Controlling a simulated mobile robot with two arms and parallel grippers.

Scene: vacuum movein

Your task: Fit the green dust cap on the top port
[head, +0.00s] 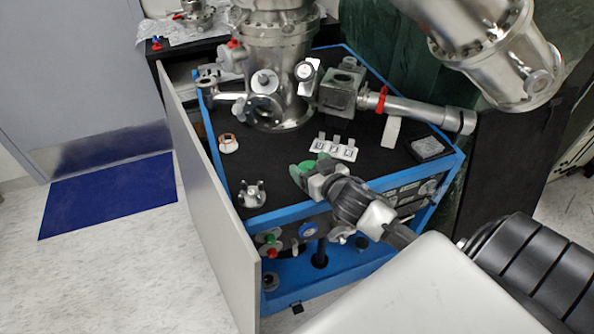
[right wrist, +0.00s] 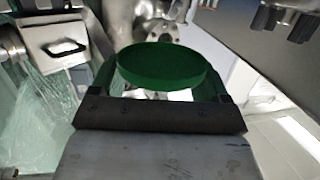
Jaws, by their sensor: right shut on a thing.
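The green dust cap (head: 303,170) is a round disc above the front part of the black bench top. My right gripper (head: 312,178) is shut on it. In the right wrist view the cap (right wrist: 160,65) sits between the two fingers, its broad face showing. A grey-green metal block (head: 341,92) with a round opening (head: 345,77) on top stands behind and to the right of the cap, apart from it. I cannot tell for certain whether this opening is the top port. My left gripper is not in view.
A steel chamber (head: 278,75) stands behind the cap. A pipe with a red clamp (head: 382,100) runs right from the block. White labelled stands (head: 334,150) lie between cap and block. A small pronged part (head: 250,194) stands at the bench's front left corner.

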